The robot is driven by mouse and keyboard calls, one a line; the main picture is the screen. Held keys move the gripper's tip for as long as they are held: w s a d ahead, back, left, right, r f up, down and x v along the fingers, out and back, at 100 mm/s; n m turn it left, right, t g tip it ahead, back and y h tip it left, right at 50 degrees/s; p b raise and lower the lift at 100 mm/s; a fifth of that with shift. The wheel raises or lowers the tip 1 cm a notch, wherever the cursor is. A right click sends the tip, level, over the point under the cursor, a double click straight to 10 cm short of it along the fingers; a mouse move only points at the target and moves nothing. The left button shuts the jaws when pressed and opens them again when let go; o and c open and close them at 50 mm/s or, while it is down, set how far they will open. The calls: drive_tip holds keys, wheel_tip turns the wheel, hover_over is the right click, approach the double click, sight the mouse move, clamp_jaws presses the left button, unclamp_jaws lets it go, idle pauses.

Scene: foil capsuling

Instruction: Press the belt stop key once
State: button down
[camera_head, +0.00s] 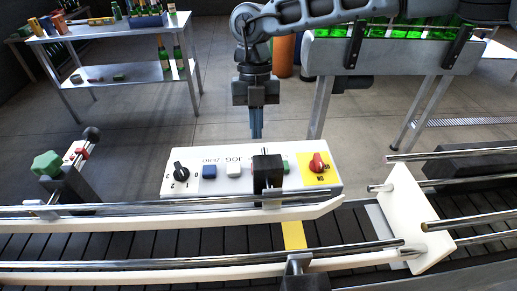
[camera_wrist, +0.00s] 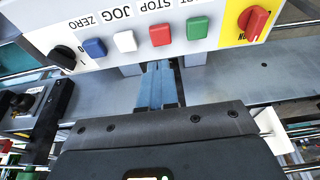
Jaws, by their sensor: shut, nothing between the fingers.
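The stop key (camera_wrist: 160,35) is a red square button under the word STOP on the white control panel (camera_wrist: 215,50) in the wrist view. It sits between the white jog key (camera_wrist: 125,41) and a green key (camera_wrist: 197,28). In the head view a black block stands in front of its place on the panel (camera_head: 180,152) and hides it. My gripper (camera_head: 256,138) points down at the panel's far edge, fingers together and empty. In the wrist view its blue fingertips (camera_wrist: 157,66) show just below the panel edge, apart from the stop key; their height above it is unclear.
The panel also has a blue key (camera_wrist: 95,47), a black knob (camera_wrist: 62,57) and a red knob on yellow (camera_wrist: 255,19). The black block (camera_head: 267,172) and conveyor rails (camera_head: 150,209) are on the near side. A bottle table (camera_head: 110,73) stands far left.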

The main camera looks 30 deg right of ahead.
drive_tip(key=shift+v, duration=2.4)
